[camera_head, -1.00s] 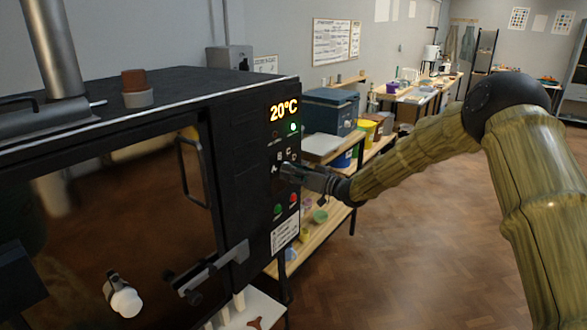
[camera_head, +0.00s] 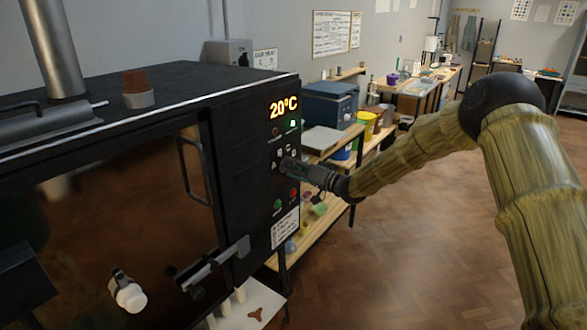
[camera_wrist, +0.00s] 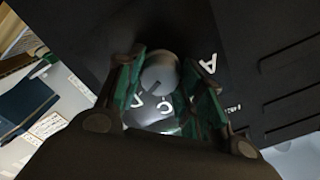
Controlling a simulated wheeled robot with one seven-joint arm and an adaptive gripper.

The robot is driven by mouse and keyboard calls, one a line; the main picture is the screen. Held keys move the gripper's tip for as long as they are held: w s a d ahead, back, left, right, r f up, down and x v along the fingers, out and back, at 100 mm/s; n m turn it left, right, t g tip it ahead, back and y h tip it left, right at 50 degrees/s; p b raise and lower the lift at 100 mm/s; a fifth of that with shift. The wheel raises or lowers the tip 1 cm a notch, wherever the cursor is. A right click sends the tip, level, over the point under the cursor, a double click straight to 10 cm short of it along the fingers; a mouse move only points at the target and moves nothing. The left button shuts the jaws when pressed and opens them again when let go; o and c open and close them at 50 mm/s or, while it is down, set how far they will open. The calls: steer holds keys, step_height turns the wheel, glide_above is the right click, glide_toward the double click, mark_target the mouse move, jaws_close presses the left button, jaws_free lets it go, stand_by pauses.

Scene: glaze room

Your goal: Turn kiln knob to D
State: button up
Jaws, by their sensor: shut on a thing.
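The kiln (camera_head: 235,150) stands at left, its black control panel showing 20°C and a lit green light. The round grey kiln knob (camera_wrist: 158,74) sits between the green-padded fingers of my gripper (camera_wrist: 160,82) in the wrist view. My gripper (camera_head: 290,166) is shut on it at the panel. A dark line on the knob slants down-left, towards a partly hidden letter that looks like D (camera_wrist: 137,102). The letter C (camera_wrist: 163,106) is below the knob and A (camera_wrist: 208,63) is right of it. B is not clear in the wrist view; the head view hides the knob.
Green and red buttons (camera_head: 293,193) sit just below my gripper. A door handle (camera_head: 195,170) and a latch bar (camera_head: 215,265) stick out from the kiln front. Shelves with tubs (camera_head: 365,128) stand behind the arm. The wooden floor at right is clear.

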steer(key=shift+a+r, duration=0.1)
steer(key=shift+r, duration=0.2)
steer(key=o, duration=1)
steer(key=shift+w+a, duration=0.1)
steer(key=shift+f, duration=0.2)
steer(key=v, duration=1.2)
